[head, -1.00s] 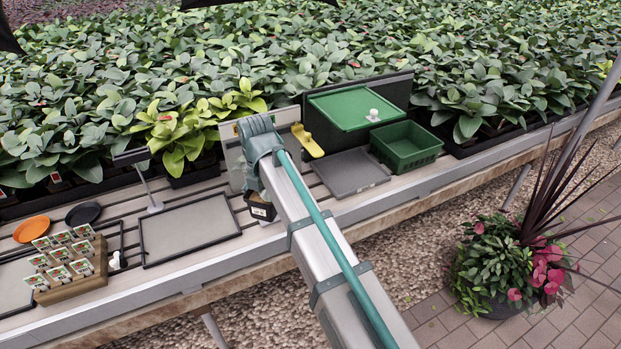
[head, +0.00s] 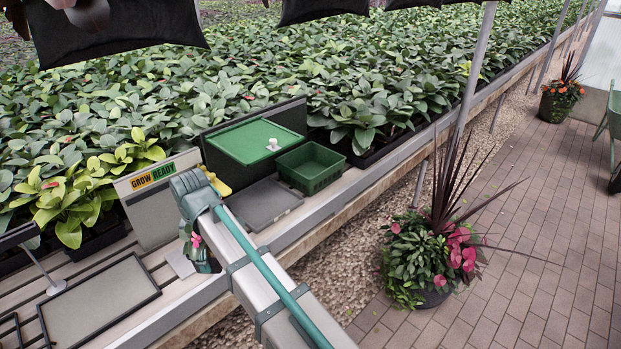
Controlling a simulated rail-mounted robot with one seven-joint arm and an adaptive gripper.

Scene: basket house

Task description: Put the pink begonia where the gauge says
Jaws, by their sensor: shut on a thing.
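The pink begonia (head: 195,239) shows as a small pink flower with green leaves beside my arm's end; its pot is hidden. My gripper (head: 203,262) is shut on it near the bench's front edge, mostly hidden behind my arm. A grey board (head: 150,216) stands at the back of the bench, with a gauge label (head: 152,178) reading GROW on orange and READY on green. No pointer can be made out on it. A yellow handle (head: 218,183) shows partly behind my arm.
A dark-rimmed grey tray (head: 100,305) lies left. A potted plant (head: 430,255) stands on the paving.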

